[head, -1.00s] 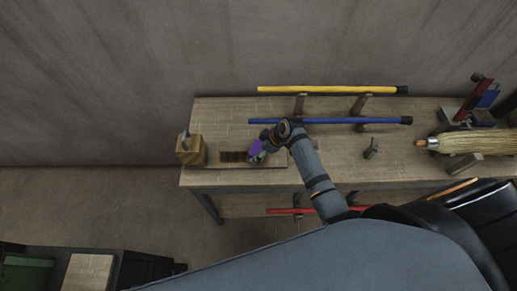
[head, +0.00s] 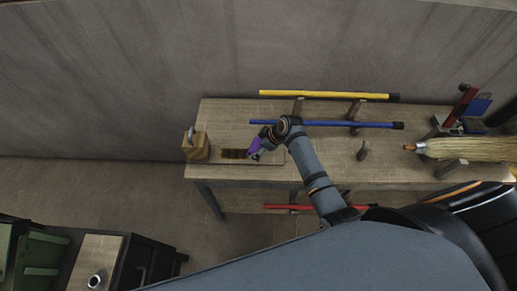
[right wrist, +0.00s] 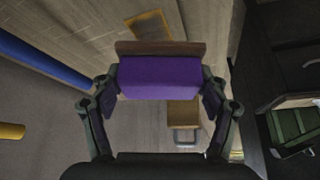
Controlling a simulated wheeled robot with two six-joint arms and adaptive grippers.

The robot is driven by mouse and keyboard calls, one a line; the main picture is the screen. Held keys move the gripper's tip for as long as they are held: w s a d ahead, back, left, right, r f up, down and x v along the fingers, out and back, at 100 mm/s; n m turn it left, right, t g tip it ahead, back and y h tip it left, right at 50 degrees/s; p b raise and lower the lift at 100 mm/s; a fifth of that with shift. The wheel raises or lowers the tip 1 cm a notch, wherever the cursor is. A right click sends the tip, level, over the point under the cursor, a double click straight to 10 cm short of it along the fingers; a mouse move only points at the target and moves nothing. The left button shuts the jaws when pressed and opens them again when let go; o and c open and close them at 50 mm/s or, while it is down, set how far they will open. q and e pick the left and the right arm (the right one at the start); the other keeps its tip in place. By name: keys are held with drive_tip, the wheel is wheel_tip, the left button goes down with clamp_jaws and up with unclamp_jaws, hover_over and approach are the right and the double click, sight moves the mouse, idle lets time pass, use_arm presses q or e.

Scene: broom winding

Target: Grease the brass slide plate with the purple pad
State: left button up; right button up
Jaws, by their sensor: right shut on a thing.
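The purple pad (head: 254,146) has a wooden backing and is held in my right gripper (head: 260,146), at the right end of the brass slide plate (head: 234,154). The plate is a small brown-gold strip on a board on the workbench. In the right wrist view, my right gripper (right wrist: 160,92) is shut on the purple pad (right wrist: 160,74), one finger at each end. The brass plate (right wrist: 148,24) shows beyond it, partly hidden by the wooden backing. I cannot tell whether pad and plate touch. My left gripper is not in view.
A wooden block with a metal loop (head: 196,149) stands left of the plate on the workbench (head: 225,110). Yellow (head: 320,95) and blue (head: 350,124) poles lie behind on supports. A broom head (head: 465,149) is at right. A dark cabinet (head: 145,262) stands lower left.

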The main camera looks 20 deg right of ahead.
drive_tip(key=shift+r+p, duration=0.65)
drive_tip(key=shift+r, duration=0.5)
